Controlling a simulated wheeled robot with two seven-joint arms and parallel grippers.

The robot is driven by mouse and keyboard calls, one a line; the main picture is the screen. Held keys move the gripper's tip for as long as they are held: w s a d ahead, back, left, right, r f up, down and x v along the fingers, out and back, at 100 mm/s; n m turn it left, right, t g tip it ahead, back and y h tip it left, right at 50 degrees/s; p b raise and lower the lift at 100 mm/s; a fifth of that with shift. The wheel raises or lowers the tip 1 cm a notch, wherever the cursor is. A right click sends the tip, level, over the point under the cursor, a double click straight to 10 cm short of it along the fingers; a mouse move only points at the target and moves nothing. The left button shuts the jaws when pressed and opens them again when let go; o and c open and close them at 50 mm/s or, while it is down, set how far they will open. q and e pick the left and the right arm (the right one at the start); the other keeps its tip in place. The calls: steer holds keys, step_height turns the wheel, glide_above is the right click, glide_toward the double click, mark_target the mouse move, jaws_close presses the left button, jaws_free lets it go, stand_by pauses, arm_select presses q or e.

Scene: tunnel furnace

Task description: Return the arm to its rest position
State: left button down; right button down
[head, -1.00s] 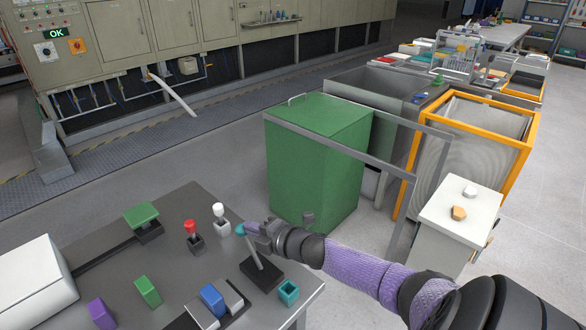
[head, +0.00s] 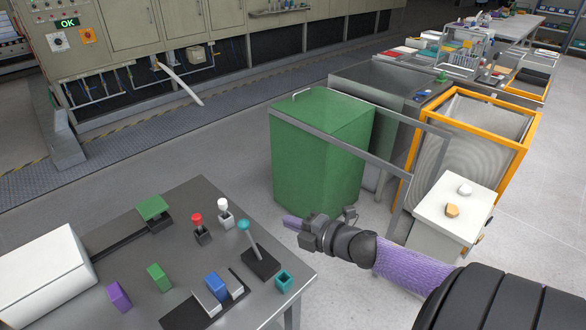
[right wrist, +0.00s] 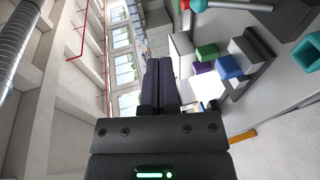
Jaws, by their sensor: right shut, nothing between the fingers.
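My right gripper (head: 292,222) is in the head view, just beyond the right edge of the grey table (head: 190,215). Its purple fingers are shut with nothing between them, and they point left. In the right wrist view the shut fingers (right wrist: 158,85) also show empty. A lever with a teal knob (head: 244,225) stands tilted on its dark base on the table, left of the gripper and apart from it. My left gripper is not in view.
The table holds a red-topped knob (head: 197,218), a white-topped knob (head: 223,205), coloured blocks and a teal open box (head: 284,281). A green cabinet (head: 315,155) stands behind my gripper. A white stand (head: 440,225) is to the right. Floor is clear between table and stand.

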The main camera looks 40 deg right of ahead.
steer(key=s+a+f+m+g+h, duration=0.15)
steer(key=s+f+m+g, duration=0.25)
steer(key=s+f+m, duration=0.55)
steer(key=s+a+f+m+g+h, duration=0.1)
steer(key=s+f+m+g+h, duration=0.2)
steer(key=s+f, duration=0.8)
steer(key=s+a+f+m+g+y, duration=0.1)
steer(key=s+a+f+m+g, duration=0.3)
steer(key=s+a+f+g, duration=0.3)
steer(key=s+a+f, duration=0.5)
steer(key=s+a, duration=0.1)
steer(key=s, duration=0.1)
steer(key=shift+s+f+g+y+b, duration=0.2)
steer(key=shift+f+g+y+b, duration=0.1)
steer(key=shift+f+y+b, duration=0.05)
steer(key=shift+m, duration=0.25)
